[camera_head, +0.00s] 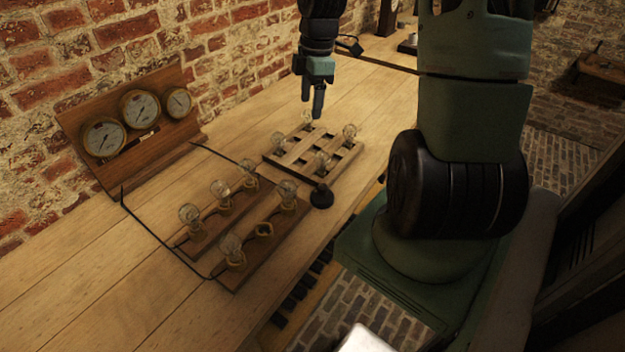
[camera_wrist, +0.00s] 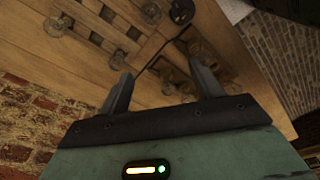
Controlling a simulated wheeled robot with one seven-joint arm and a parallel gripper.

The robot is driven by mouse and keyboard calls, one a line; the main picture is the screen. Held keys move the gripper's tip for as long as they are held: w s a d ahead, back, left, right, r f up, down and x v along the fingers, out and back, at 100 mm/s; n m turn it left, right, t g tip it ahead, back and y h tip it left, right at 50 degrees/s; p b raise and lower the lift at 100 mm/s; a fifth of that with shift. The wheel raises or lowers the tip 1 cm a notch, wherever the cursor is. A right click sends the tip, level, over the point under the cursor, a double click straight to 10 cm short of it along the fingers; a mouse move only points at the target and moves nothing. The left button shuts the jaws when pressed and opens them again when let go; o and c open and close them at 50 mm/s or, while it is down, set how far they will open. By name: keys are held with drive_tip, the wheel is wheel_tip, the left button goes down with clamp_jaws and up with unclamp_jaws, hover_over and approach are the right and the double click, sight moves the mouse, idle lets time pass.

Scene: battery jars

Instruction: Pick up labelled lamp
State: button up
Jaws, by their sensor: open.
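Several clear glass lamps with brass bases are in view, and I cannot make out a label on any of them. Some stand in a slotted wooden tray (camera_head: 288,168): a left lamp (camera_head: 279,139), a right lamp (camera_head: 349,131), a front lamp (camera_head: 322,160) and a back lamp (camera_head: 308,119). My gripper (camera_head: 317,112) is open and empty, pointing down above the back of the tray, close to the back lamp in the picture. In the wrist view, my fingers (camera_wrist: 160,75) are apart with nothing between them; a glass lamp (camera_wrist: 120,58) shows beside one fingertip.
Two wooden strips with socketed lamps (camera_head: 190,215) stand nearer, one with an empty-looking holder (camera_head: 264,229). Black cables lie nearby. A gauge board (camera_head: 140,120) stands by the brick wall. The front-left bench is clear.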

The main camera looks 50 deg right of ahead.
approach(321, 156)
drive_tip(key=shift+n, duration=0.3)
drive_tip(key=f, duration=0.5)
drive_tip(key=shift+w+f+p, duration=0.25)
drive_tip(key=shift+w+p, duration=0.05)
drive_tip(key=shift+w, duration=0.1)
drive_tip(key=shift+a+f+p, duration=0.1)
drive_tip(key=shift+f+p, duration=0.6)
drive_tip(key=shift+f, duration=2)
drive_tip(key=c, duration=1.2)
